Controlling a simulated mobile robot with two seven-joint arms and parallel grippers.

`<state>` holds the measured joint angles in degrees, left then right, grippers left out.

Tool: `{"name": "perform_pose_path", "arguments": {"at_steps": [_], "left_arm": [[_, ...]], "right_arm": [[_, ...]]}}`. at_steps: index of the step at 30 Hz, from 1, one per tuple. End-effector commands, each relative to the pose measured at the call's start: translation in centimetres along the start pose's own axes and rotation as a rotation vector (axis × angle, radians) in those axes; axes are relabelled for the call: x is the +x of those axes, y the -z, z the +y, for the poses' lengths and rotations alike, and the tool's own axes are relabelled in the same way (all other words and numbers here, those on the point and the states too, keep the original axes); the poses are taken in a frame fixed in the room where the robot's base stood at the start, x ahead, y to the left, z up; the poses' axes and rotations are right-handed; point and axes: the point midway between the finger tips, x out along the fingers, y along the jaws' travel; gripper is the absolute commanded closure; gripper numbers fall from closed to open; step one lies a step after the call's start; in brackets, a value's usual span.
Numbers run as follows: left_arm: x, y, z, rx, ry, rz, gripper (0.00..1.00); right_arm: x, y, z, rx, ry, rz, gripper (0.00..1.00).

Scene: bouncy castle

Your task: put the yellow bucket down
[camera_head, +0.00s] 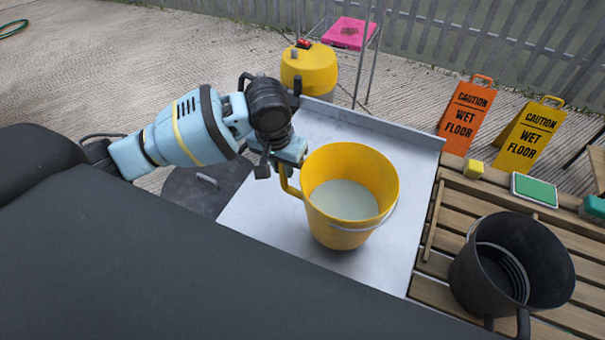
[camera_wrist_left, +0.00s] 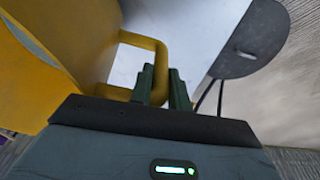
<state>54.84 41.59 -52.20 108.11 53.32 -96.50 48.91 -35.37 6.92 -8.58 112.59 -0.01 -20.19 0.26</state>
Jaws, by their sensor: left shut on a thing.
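The yellow bucket (camera_head: 325,225) is upright over the grey metal tabletop (camera_head: 265,225), with pale contents inside. I cannot tell for sure whether its base touches the metal. A thin wire bail hangs at its right side. My left gripper (camera_head: 284,168) is at the bucket's left side, shut on its yellow side handle. In the left wrist view the dark green fingers (camera_wrist_left: 163,86) are at the looped handle (camera_wrist_left: 158,50), with the bucket wall (camera_wrist_left: 70,40) at left. My right gripper is not in view.
Wet-floor signs (camera_head: 467,117) stand behind. A yellow drum (camera_head: 310,70) is beyond the tabletop. Bare metal surrounds the yellow bucket.

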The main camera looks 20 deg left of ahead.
Motion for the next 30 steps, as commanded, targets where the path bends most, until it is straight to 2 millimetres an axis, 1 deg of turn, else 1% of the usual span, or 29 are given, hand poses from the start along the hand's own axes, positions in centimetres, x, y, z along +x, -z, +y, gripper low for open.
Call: {"name": "perform_pose_path", "arguments": {"at_steps": [1,3,6,9,16,20,21,27,30], "left_arm": [[-0.2,0.4,-0.9,-0.003,-0.004,0.009,1.0],[-0.1,0.6,-1.9,-0.003,-0.004,0.009,1.0],[0.0,0.8,-2.9,-0.002,-0.005,0.008,1.0],[0.1,0.9,-3.4,0.001,-0.007,0.009,1.0],[0.1,1.0,-3.6,0.001,-0.007,0.01,1.0],[0.2,1.2,-4.7,-0.003,-0.004,0.009,1.0],[0.3,1.2,-5.1,-0.002,-0.004,0.008,1.0],[2.8,0.8,-4.8,0.0,-0.006,0.007,1.0],[3.5,0.7,-4.8,0.0,-0.006,0.01,1.0]], "right_arm": [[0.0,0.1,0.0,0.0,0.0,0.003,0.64],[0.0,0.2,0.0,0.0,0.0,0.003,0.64],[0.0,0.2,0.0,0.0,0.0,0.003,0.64],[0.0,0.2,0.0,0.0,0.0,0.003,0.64],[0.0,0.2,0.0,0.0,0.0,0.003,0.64],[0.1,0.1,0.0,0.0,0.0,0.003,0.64],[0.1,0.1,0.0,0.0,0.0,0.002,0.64],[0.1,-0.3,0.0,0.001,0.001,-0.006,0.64],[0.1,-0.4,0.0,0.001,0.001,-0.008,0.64]]}}
